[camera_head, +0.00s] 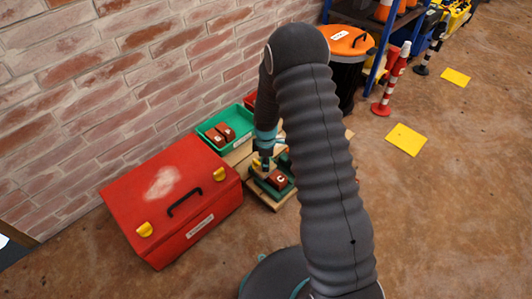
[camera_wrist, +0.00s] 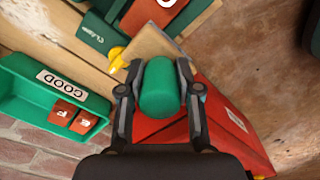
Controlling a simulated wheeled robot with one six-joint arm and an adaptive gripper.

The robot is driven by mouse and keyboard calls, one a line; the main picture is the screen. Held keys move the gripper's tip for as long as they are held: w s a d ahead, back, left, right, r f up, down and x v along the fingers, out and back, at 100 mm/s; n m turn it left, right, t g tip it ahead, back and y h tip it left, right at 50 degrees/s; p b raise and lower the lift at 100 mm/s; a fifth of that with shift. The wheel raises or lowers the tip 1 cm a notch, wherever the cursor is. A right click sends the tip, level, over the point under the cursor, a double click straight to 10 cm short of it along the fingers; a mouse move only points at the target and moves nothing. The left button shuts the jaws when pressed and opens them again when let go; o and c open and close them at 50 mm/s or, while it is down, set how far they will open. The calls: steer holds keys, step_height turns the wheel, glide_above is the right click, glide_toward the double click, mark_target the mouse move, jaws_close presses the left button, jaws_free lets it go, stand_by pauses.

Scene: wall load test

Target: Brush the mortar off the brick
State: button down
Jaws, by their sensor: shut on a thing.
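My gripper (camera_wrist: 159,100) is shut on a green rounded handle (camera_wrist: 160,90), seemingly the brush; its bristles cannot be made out. In the head view my gripper (camera_head: 264,162) is small and partly hidden by my arm, low beside the brick. A red-brown brick (camera_head: 279,180) marked C lies in a dark green tray (camera_head: 264,187) on a wooden pallet. The brick also shows at the top edge of the wrist view (camera_wrist: 158,12), beyond the handle and apart from it. Mortar on it cannot be made out.
A green bin (camera_wrist: 25,115) labelled GOOD holds two bricks (camera_wrist: 72,116). A red toolbox (camera_head: 165,210) with a black handle stands left of the pallet. A brick wall is behind. An orange-lidded bin (camera_head: 345,42) and striped posts (camera_head: 396,75) stand right; open floor lies right.

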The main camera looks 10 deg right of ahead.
steer(key=shift+d+r+p, duration=0.2)
steer(key=shift+r+p, duration=0.2)
steer(key=shift+r, duration=0.4)
steer(key=shift+r+p, duration=0.95)
steer(key=shift+r, duration=0.95)
